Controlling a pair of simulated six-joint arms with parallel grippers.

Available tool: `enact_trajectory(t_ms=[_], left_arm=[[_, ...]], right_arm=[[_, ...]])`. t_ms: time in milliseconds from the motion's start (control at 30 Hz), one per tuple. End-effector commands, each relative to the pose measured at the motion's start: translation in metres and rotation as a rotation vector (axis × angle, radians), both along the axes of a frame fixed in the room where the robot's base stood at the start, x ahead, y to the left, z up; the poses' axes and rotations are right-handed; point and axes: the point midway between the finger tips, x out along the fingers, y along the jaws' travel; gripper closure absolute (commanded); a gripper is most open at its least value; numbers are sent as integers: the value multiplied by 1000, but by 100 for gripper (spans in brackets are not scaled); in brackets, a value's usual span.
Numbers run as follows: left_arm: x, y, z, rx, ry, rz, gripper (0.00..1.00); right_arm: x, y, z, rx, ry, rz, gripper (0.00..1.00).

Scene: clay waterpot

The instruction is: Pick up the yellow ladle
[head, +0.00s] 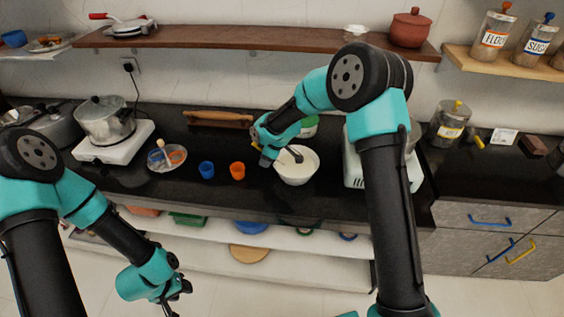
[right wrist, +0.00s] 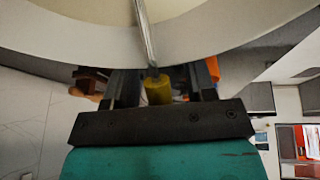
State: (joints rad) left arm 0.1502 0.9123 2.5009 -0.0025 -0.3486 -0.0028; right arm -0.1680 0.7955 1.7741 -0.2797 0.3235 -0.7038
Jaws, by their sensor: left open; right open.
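The yellow ladle's handle (right wrist: 158,90) shows in the right wrist view, with its thin metal shaft running up into a large white bowl. In the head view a bit of yellow (head: 264,161) shows at my right gripper (head: 262,152), just left of the white bowl (head: 297,174). My right gripper (right wrist: 160,88) is open, its two fingers on either side of the handle; I cannot tell whether they touch it. The ladle's scoop is hidden. My left gripper (head: 174,292) is open and empty, low in front of the counter.
An orange cup (head: 237,171) and a blue cup (head: 206,169) stand left of the bowl on the dark counter. A plate (head: 166,162), a pot (head: 104,122) on a white cooker, and a glass jar (head: 449,125) are further out.

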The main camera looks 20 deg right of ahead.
Motion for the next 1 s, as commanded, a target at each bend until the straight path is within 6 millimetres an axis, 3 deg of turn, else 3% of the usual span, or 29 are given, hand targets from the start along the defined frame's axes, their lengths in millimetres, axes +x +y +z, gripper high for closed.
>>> enact_trajectory(t_ms=[300,833,1000], left_arm=[[0,0,0,0,0,0,57],[0,0,0,0,0,0,57],[0,0,0,0,0,0,57]], right_arm=[[0,0,0,0,0,-1,49],[0,0,0,0,0,-1,99],[0,0,0,0,0,-1,100]])
